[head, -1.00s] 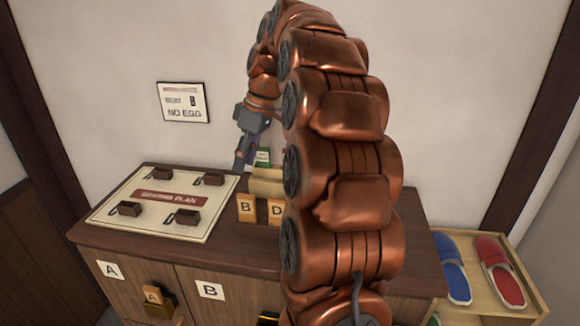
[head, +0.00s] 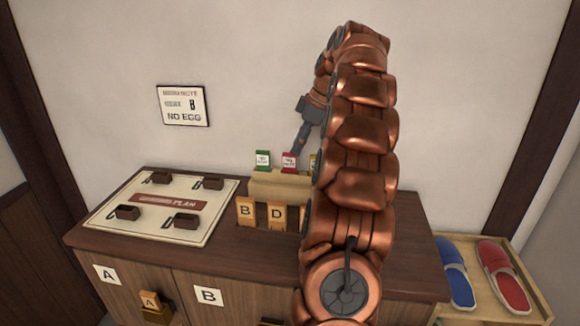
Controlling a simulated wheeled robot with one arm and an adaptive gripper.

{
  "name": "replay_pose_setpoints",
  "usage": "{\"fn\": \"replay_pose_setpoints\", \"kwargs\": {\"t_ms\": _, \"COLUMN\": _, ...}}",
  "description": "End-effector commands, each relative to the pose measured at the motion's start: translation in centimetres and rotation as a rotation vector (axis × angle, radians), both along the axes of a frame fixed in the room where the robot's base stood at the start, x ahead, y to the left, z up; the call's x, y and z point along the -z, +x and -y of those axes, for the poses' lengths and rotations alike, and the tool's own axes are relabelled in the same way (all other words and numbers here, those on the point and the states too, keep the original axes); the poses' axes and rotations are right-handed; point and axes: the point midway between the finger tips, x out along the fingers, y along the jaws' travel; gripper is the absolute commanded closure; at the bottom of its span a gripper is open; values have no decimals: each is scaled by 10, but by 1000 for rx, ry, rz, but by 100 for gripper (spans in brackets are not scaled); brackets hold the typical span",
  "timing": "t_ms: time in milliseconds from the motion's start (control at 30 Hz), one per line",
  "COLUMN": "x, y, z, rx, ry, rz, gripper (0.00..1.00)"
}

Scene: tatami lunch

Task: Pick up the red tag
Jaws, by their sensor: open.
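The red tag (head: 288,163) stands upright in a pale wooden rack (head: 262,184) at the back of the cabinet top. A green tag (head: 263,159) stands to its left, and a yellow tag (head: 313,163) to its right is partly hidden by my arm. My gripper (head: 296,152) points down with its fingertips at the top of the red tag. The jaws are open. I cannot tell whether they touch the tag or straddle it.
A seating plan board (head: 160,233) with several small dark blocks lies at the left. Wooden tags marked B (head: 245,211) and D (head: 277,215) stand before the rack. Blue (head: 456,274) and red (head: 502,275) slippers sit right of the cabinet. A notice (head: 183,105) hangs on the wall.

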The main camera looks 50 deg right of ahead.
Motion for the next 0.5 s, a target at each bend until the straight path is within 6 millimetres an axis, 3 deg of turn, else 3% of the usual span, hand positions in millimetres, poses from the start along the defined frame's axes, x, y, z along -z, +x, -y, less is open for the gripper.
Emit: {"fn": "replay_pose_setpoints", "kwargs": {"t_ms": 500, "x": 16, "y": 5, "z": -6, "rx": 0, "ry": -1, "rz": -1, "gripper": 58}}
